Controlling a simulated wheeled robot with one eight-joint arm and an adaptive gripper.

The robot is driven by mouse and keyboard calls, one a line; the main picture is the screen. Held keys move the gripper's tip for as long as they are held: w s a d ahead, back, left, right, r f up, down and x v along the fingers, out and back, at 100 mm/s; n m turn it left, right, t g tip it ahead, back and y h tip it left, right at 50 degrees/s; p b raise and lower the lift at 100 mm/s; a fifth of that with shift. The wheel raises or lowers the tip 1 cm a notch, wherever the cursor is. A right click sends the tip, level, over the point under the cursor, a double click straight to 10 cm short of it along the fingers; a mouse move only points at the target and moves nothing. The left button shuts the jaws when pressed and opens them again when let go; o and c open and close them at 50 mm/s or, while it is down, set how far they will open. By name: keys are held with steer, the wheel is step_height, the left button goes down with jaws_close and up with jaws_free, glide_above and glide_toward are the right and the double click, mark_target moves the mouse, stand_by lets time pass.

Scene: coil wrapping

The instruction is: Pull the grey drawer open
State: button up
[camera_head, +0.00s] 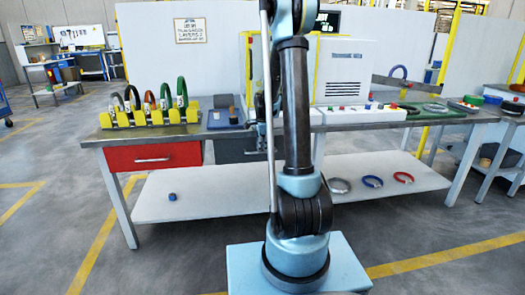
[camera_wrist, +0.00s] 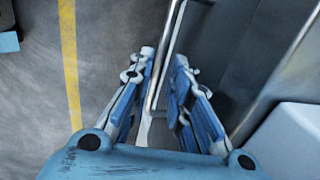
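The grey drawer (camera_head: 235,149) sits under the tabletop, right of the red drawer, in the head view. It looks closed, and my arm hides its right part. In the wrist view its dark grey front (camera_wrist: 222,45) is at the upper right, with a metal bar handle (camera_wrist: 165,60) in front of it. My gripper (camera_wrist: 164,62) has one finger on each side of the handle bar. Narrow gaps seem to show between the bar and the fingers, so the fingers look open around it. In the head view the gripper is mostly hidden behind my arm.
The red drawer (camera_head: 153,157) is shut. A yellow rack (camera_head: 150,115) with several coils stands on the table above it. A lower shelf (camera_head: 215,190) holds a small blue object (camera_head: 172,197) and rings. The floor in front is clear.

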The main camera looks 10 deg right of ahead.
steer(key=shift+w+f, duration=0.15)
steer(key=shift+f, duration=0.6)
jaws_close()
steer(key=shift+d, duration=0.15)
steer(key=s, duration=3)
steer(key=shift+s+a, duration=0.25)
steer(key=shift+s, duration=0.05)
